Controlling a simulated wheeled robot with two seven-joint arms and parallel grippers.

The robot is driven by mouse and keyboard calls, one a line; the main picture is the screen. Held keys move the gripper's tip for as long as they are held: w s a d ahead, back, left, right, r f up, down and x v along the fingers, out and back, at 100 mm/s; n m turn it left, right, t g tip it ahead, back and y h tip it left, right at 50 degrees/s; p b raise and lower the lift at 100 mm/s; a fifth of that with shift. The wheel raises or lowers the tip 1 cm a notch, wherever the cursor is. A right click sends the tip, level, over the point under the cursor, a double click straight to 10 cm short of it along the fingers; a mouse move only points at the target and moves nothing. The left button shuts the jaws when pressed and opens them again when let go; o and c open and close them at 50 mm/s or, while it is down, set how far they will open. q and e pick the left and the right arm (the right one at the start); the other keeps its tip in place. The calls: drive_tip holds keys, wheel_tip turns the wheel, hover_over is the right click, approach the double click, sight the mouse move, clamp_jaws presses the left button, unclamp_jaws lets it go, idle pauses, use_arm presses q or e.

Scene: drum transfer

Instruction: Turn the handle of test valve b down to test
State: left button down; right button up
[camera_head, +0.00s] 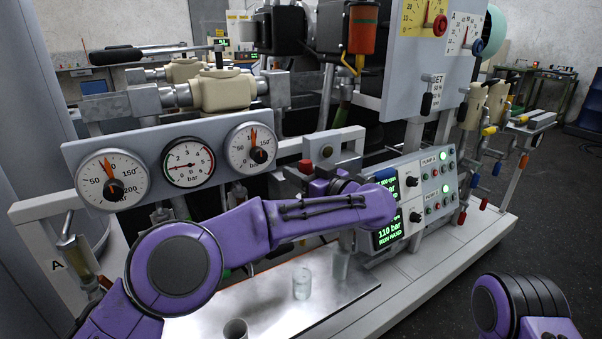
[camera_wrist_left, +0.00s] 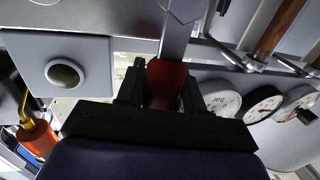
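A red handle grip (camera_wrist_left: 166,82) on a grey bar sits between the two black fingers of my left gripper (camera_wrist_left: 163,88) in the left wrist view. The fingers are on both sides of it and appear closed on it. In the head view a small red piece (camera_head: 306,166) shows at the end of my left arm, beside the grey valve block (camera_head: 333,148). My purple forearm and wrist hide most of the left gripper there. I cannot read a mark for valve b or its test position. Only my right arm's purple link shows, at the bottom right.
A gauge panel (camera_head: 170,160) with three dials stands left of the handle. A control box (camera_head: 415,195) with green displays is close to the right of my left wrist. A glass beaker (camera_head: 302,284) stands on the metal tray (camera_head: 262,318) below. Clear floor lies right of the bench.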

use_arm(q)
drive_tip(key=shift+s+a+f+n+h+p, duration=0.2)
drive_tip(key=shift+s+a+n+p, duration=0.25)
drive_tip(key=shift+n, duration=0.45)
drive_tip(key=shift+s+a+f+n+h+p, duration=0.2)
drive_tip(key=shift+a+n+p, duration=0.3)
drive_tip(key=shift+n, duration=0.4)
drive_tip(key=shift+s+a+f+n+h+p, duration=0.15)
drive_tip(key=shift+s+a+n+p, duration=0.3)
drive_tip(key=shift+n, duration=0.45)
drive_tip(key=shift+w, duration=0.1)
drive_tip(key=c, duration=0.8)
unclamp_jaws()
drive_tip(key=v, duration=1)
drive_tip(key=shift+d, duration=0.3)
